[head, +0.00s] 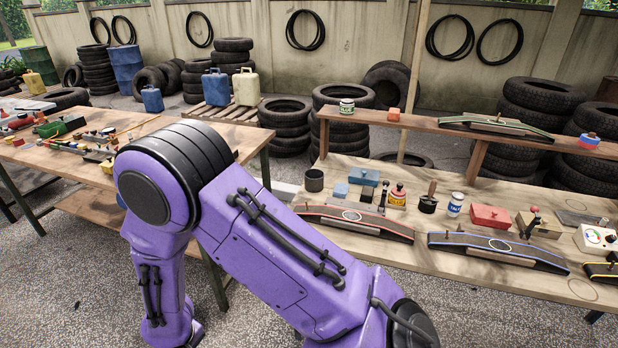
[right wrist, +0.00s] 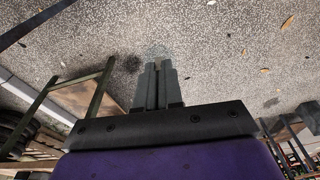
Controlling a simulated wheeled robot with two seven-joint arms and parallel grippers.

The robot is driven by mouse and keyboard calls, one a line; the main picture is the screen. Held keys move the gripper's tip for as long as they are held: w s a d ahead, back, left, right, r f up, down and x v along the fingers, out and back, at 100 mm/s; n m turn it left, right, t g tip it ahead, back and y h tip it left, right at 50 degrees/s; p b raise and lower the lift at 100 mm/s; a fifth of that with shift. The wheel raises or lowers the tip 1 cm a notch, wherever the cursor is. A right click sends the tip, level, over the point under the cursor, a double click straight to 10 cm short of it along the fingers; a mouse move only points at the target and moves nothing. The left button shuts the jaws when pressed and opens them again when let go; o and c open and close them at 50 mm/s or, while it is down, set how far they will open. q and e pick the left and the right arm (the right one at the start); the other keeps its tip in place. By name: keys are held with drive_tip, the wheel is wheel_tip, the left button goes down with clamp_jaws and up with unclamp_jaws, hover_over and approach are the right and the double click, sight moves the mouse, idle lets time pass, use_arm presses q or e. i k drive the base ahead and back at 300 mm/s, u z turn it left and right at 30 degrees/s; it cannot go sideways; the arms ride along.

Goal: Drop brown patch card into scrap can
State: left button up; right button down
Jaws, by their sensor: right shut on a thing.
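My right gripper (right wrist: 158,66) points away from the camera in the right wrist view, over the speckled ground. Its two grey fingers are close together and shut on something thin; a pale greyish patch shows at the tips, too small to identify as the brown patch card. A dark, open can (head: 314,180), which may be the scrap can, stands at the back left of the right-hand bench in the head view. Neither gripper shows in the head view. I cannot make out a brown patch card on the benches.
My purple arm crosses the head view's foreground, hiding part of both benches. The right-hand bench (head: 465,276) holds several curved stands, a blue box (head: 364,176), a red box (head: 490,217) and small containers. A raised shelf (head: 440,124) runs behind. The left table (head: 30,155) is cluttered with tools.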

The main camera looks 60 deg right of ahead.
sight(315, 180)
drive_tip(key=z, duration=0.95)
drive_tip(key=i, duration=0.85)
drive_tip(key=z, duration=0.95)
